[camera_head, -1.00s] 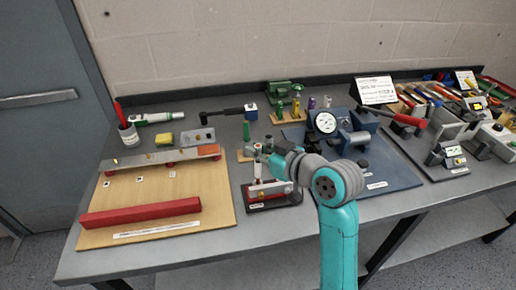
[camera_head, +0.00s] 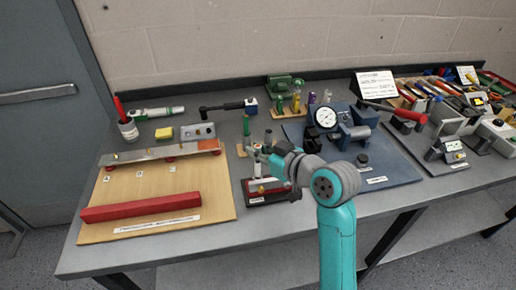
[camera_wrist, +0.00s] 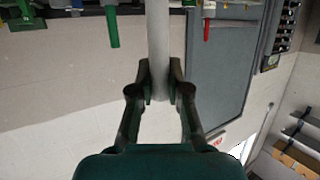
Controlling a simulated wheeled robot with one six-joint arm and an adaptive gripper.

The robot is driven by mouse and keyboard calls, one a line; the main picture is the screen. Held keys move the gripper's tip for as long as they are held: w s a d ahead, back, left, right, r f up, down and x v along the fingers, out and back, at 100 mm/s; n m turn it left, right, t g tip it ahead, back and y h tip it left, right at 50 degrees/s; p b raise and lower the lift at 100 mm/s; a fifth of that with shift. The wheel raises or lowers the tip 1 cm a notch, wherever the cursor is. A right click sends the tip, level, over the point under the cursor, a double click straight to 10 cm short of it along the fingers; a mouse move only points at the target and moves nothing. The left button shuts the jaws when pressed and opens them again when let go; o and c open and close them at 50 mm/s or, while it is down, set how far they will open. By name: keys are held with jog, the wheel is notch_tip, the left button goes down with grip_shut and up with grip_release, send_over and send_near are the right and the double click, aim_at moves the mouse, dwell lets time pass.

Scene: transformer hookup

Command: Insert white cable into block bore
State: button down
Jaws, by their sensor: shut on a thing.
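The white cable (camera_wrist: 158,45) shows in the wrist view as a thick pale rod running up from between my fingertips to the top edge. My gripper (camera_wrist: 158,88) is shut on it, with one dark green finger on each side. In the head view my gripper (camera_head: 260,152) is above a small fixture on a dark base (camera_head: 268,198) with red parts, near the middle of the bench. A short pale piece shows just below the fingers there, too small to tell if it is the cable. My gripper partly hides the fixture, and I cannot make out the bore.
A wooden board (camera_head: 150,190) with a red bar (camera_head: 142,206) and a metal rail lies to the left. A blue plate (camera_head: 392,168) with a dial gauge (camera_head: 326,118) is close on the right. A green-handled tool and small bottles stand behind. The bench's front edge is clear.

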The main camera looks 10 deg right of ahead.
jog(key=shift+f, duration=0.25)
jog(key=c, duration=1.1)
grip_release()
jog(key=shift+o, duration=0.2)
jog(key=shift+r, duration=0.1)
jog(key=shift+r, duration=2.4)
jog(key=shift+s, duration=0.1)
jog(key=v, duration=1.2)
